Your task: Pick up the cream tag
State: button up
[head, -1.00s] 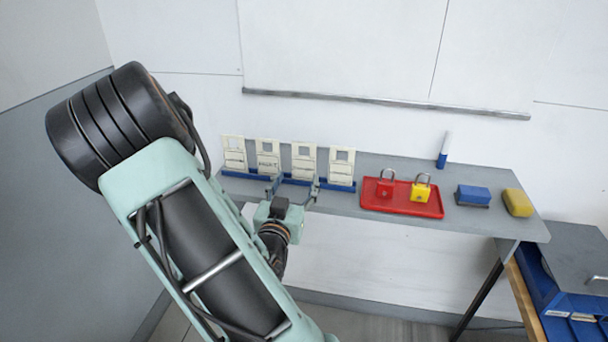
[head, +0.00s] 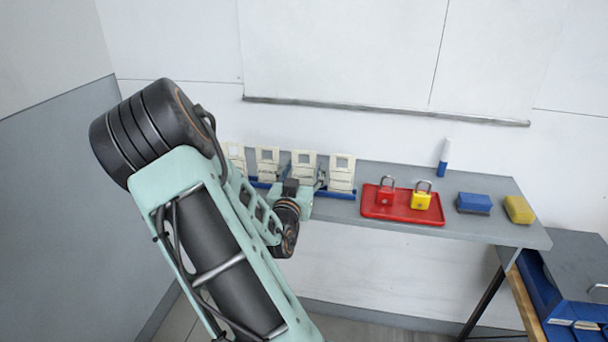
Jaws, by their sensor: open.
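Several cream tags stand upright in a row in a blue rack (head: 262,184) at the back left of the grey shelf. They are the leftmost tag (head: 236,155), a second tag (head: 267,161), a third tag (head: 303,165) and the rightmost tag (head: 342,172). Each has a square hole near its top. My gripper (head: 297,186) is at the front of the rack, near the third tag. Its fingers are mostly hidden behind its own body, so I cannot see whether they touch a tag. Nothing is visibly held.
A red tray (head: 375,211) holds a red padlock (head: 385,194) and a yellow padlock (head: 421,197). To its right are a blue block (head: 474,203) and a yellow sponge (head: 518,209). A blue-and-white marker (head: 443,157) stands behind. The wall closes off the shelf's back.

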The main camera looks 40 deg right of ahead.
jog(key=c, duration=1)
jog(key=shift+r, duration=0.1)
